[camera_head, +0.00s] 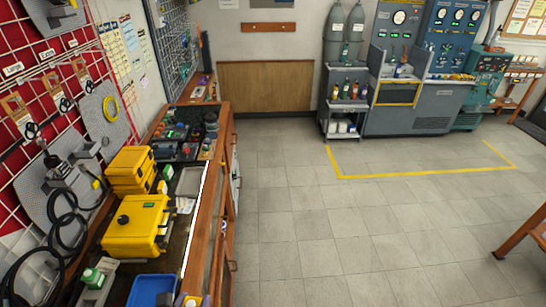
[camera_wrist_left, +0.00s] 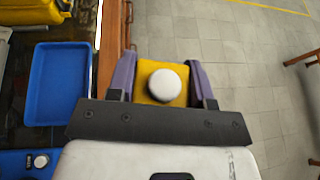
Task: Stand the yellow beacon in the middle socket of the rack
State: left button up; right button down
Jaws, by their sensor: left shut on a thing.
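The yellow beacon (camera_wrist_left: 162,83) is a yellow block with a round white top, between the purple fingers of my left gripper (camera_wrist_left: 163,88) in the left wrist view. The gripper is shut on it. In the head view, only a small part of the beacon (camera_head: 191,301) and the left gripper (camera_head: 181,300) shows at the bottom edge, by the front edge of the bench. I cannot make out the rack or its middle socket for certain in either view. My right gripper is in neither view.
A blue tray (camera_head: 151,288), also in the left wrist view (camera_wrist_left: 57,83), lies on the bench beside the gripper. Yellow cases (camera_head: 138,225) stand behind it. A blue panel with a white knob (camera_wrist_left: 40,161) is at lower left. The floor (camera_head: 300,220) right of the bench is open.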

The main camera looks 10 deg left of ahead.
pick_arm(q)
jog(key=w+d+r, duration=0.1)
jog(key=w+r, duration=0.1)
jog(key=r, duration=0.3)
jog(key=w+d+r+p, duration=0.1)
jog(key=w+r, duration=0.1)
jog(key=r, duration=0.4)
jog(key=w+d+r+h+p, duration=0.1)
jog(key=w+r, duration=0.2)
jog(key=r, duration=0.2)
jog(key=shift+r+m, duration=0.35)
jog(key=shift+m, duration=0.05)
